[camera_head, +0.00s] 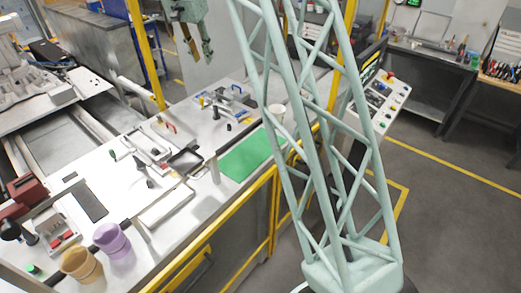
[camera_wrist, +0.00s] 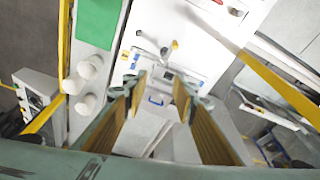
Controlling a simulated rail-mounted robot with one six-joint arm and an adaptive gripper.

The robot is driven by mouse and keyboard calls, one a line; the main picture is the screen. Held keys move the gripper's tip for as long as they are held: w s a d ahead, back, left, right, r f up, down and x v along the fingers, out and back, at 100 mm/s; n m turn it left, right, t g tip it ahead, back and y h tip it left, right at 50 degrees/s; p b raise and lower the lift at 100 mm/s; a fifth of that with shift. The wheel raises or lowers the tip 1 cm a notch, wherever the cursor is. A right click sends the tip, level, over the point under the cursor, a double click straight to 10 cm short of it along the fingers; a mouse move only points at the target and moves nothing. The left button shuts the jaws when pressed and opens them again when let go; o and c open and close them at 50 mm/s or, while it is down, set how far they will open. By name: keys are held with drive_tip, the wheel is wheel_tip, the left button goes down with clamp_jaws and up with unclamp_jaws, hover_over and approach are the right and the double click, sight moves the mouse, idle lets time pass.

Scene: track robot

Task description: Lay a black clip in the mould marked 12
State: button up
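My gripper (camera_head: 200,57) is raised above the far part of the workbench in the head view, its two fingers apart. In the wrist view my gripper (camera_wrist: 160,88) also shows open and empty, with a gap between the long brown-yellow fingers. Below it lies a pale fixture with a blue handle (camera_wrist: 156,100). Several mould-like fixtures lie on the bench, including one with a red handle (camera_head: 168,127). I cannot read a number 12 on any of them. Small dark pieces (camera_head: 229,127) lie near the far fixtures, but I cannot tell whether any is a black clip.
A green mat (camera_head: 245,158) lies at the bench's right edge, along a yellow rail. Purple (camera_head: 112,241) and tan (camera_head: 82,266) cups stand at the near end. White round items (camera_wrist: 90,67) stand beside the mat in the wrist view. A yellow post (camera_head: 147,60) rises behind the bench.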

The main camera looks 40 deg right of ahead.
drive_tip(key=s+a+r+n, duration=0.2)
drive_tip(key=s+a+r, duration=0.25)
drive_tip(key=s, duration=0.65)
drive_tip(key=s+a+r+n+t+y, duration=0.15)
drive_tip(key=s+a+r, duration=0.35)
drive_tip(key=s, duration=0.6)
drive_tip(key=s+a+r+n, duration=0.3)
drive_tip(key=s+r, duration=0.4)
drive_tip(key=s, duration=0.4)
drive_tip(key=s+a+f+n, duration=0.1)
drive_tip(key=s+a+f, duration=0.1)
drive_tip(key=s, duration=0.8)
drive_tip(key=s+a+f+n, duration=0.2)
drive_tip(key=s, duration=0.9)
drive_tip(key=s+a+f+n, duration=0.2)
drive_tip(key=s+f, duration=0.1)
drive_tip(key=s, duration=0.7)
drive_tip(key=shift+s+a+t+y, duration=0.25)
drive_tip(key=shift+t+y, duration=0.1)
drive_tip(key=shift+y, duration=0.1)
drive_tip(key=shift+w, duration=0.15)
wheel_tip(320, 180, down, 16)
drive_tip(key=b, duration=1.6)
